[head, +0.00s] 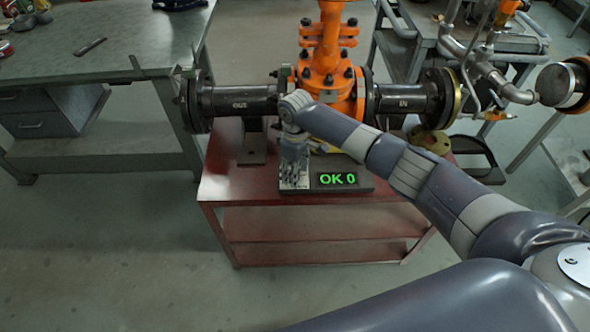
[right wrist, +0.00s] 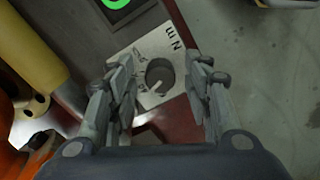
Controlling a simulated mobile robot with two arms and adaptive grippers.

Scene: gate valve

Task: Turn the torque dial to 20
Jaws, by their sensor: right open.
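The torque dial (right wrist: 159,75) is a dark round knob with a pale pointer line on a light plate (right wrist: 172,35) in the right wrist view. Its scale markings are too small to read. My right gripper (right wrist: 165,70) is open, with one finger on each side of the dial and a gap to it on both sides. In the head view my right gripper (head: 294,172) points down over the light plate and hides the dial. The display (head: 338,179) beside the plate reads "OK 0" in green. My left gripper is not in view.
An orange gate valve (head: 322,68) with dark flanged pipes marked OUT and IN stands behind the display on a red table (head: 235,188). A grey workbench (head: 110,45) stands at the left. Metal piping (head: 490,70) stands at the right. The floor in front is clear.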

